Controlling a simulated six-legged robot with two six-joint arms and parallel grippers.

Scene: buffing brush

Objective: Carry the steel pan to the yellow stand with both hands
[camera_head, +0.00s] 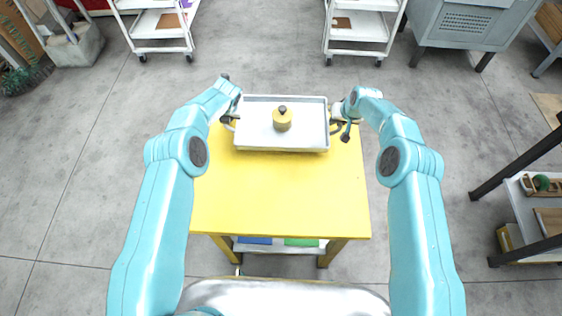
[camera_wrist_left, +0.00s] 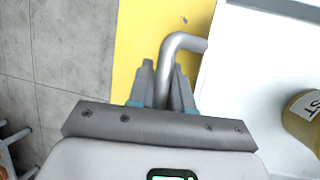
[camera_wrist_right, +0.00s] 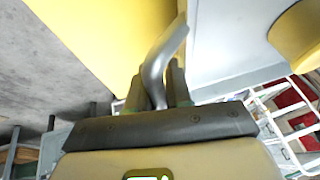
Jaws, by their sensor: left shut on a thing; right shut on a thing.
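The steel pan (camera_head: 256,135) is a shallow rectangular tray at the far edge of the yellow stand (camera_head: 280,195). A yellow cylinder with a dark knob (camera_head: 282,120) sits upright in it. My left gripper (camera_head: 234,117) is shut on the pan's left handle, a bent steel bar that shows in the left wrist view (camera_wrist_left: 182,42). My right gripper (camera_head: 340,122) is shut on the right handle, which shows in the right wrist view (camera_wrist_right: 158,65). I cannot tell whether the pan rests on the stand or hangs just above it.
The near part of the stand's top is bare. Blue and green items (camera_head: 300,242) lie on a shelf under it. White carts (camera_head: 160,28) and a grey cabinet (camera_head: 465,22) stand at the back. A dark-framed shelf (camera_head: 530,205) is at the right. Grey floor lies between.

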